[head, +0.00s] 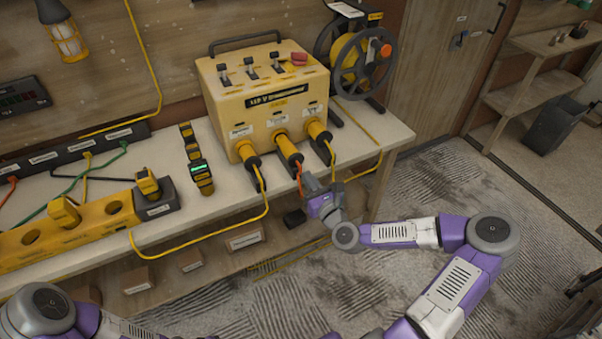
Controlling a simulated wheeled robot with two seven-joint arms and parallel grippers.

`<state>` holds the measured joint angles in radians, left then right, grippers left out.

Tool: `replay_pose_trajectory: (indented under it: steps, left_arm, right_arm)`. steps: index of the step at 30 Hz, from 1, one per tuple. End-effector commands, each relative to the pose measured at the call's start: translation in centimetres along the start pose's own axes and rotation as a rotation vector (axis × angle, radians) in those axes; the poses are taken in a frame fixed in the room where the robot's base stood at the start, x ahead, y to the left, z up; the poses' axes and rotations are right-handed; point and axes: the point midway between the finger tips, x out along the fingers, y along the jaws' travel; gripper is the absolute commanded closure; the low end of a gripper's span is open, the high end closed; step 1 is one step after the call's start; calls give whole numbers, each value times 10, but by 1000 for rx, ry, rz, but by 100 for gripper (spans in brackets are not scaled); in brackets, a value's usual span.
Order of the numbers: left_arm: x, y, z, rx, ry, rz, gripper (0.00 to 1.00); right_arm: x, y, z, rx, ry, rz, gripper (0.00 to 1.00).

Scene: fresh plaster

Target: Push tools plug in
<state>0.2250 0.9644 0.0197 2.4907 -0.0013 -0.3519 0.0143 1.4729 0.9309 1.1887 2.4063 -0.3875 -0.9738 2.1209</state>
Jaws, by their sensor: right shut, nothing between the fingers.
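A yellow transformer box (262,98) stands on the workbench, with three round yellow sockets along its front. A left plug (250,158), a middle plug (289,151) and a right plug (321,134) sit at these sockets, each with a cable hanging down. The labels above them are too small to read, so I cannot tell which is the tools plug or how deep each sits. My right gripper (311,184) is shut and empty, just below and in front of the middle and right plugs. My left gripper is out of view; only part of that arm shows at lower left.
A cable reel (354,60) stands behind the box to the right. A yellow power strip (100,222), a black strip (70,150) and a meter with a green display (199,175) lie on the left of the workbench (225,212). The floor at right is open.

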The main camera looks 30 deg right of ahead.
Motion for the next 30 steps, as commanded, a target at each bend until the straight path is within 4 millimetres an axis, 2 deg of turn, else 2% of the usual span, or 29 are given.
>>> replay_pose_trajectory:
  steps: [3, 9, 23, 28, 30]
  left_arm:
    - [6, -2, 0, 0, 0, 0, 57]
    - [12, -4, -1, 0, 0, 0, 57]
    - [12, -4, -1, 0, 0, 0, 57]
    - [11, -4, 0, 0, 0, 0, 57]
    - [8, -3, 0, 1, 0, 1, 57]
  right_arm:
    - [23, 1, -1, -2, -1, 1, 100]
    - [46, 0, -1, -1, 0, 1, 100]
    - [53, 0, 0, 0, 1, 0, 100]
    - [71, 0, 0, 4, -1, -2, 100]
    - [80, -12, 0, 5, 1, -22, 100]
